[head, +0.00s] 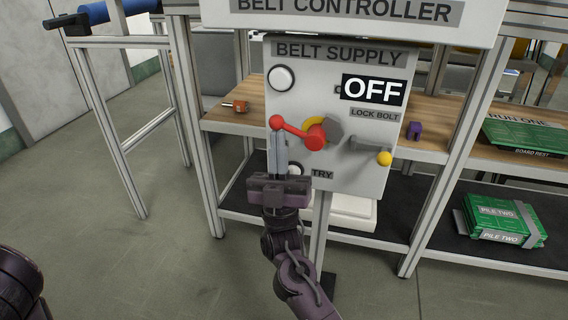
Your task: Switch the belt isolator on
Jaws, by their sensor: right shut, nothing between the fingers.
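The belt supply panel (292,75) hangs under the belt controller board, and its display reads OFF (374,91). The isolator's red lever (299,131) points left and slightly up from its hub, ending in a red ball. A yellow piece and a grey piece show behind the hub. The lock bolt (366,147) is a grey bar with a yellow knob (384,158) at right. My right gripper (278,135) points up, shut and empty, its tips just below or at the red ball; contact cannot be told. My left gripper is out of view.
A wooden shelf (228,120) behind the panel carries an orange item (235,106) and a purple item (414,131). Green boards (503,220) marked PILE TWO lie at lower right. Metal posts flank the panel. The floor at left is clear.

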